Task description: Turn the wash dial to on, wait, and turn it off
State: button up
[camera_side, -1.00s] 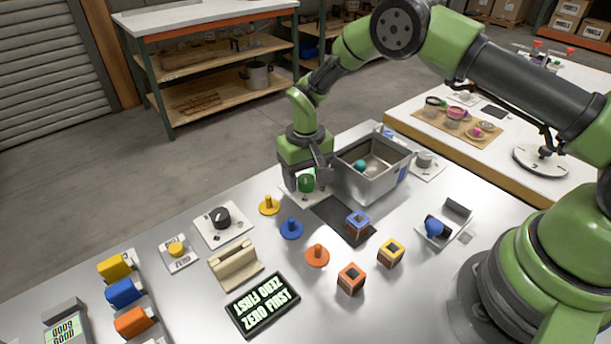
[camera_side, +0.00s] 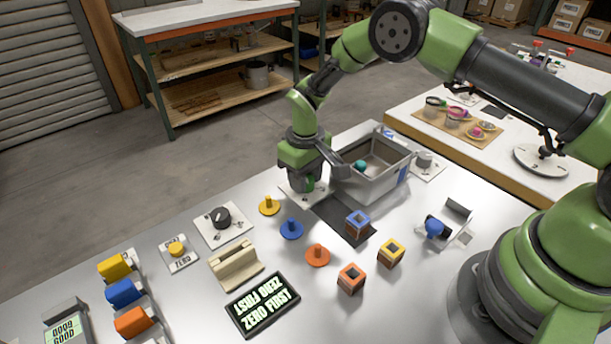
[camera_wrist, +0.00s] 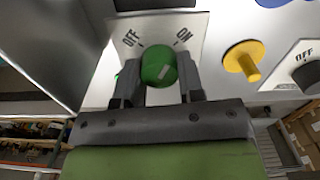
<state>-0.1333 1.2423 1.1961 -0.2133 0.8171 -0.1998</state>
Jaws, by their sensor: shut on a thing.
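The green wash dial (camera_wrist: 159,66) sits on a white plate (camera_wrist: 120,45) printed OFF on the left and ON on the right in the wrist view. My gripper (camera_wrist: 160,75) is shut on the dial, one finger on each side. A pale mark on the dial's face slants toward the ON side; its exact setting is hard to tell. In the side view my gripper (camera_side: 303,182) reaches down over the plate (camera_side: 293,192), and only a bit of the green dial (camera_side: 310,184) shows beside a finger.
A grey bin (camera_side: 372,185) holding a teal ball stands close to the right of my gripper. A black dial (camera_side: 221,217) on its own plate, a yellow peg disc (camera_side: 269,206) and a blue one (camera_side: 291,229) lie to the left and front. A dark mat (camera_side: 335,214) lies in front.

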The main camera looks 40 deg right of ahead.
jog(key=shift+n, duration=0.5)
jog(key=o, duration=0.9)
jog(key=shift+r, duration=0.1)
notch_tip(320, 180, up, 10)
jog(key=shift+f, duration=0.1)
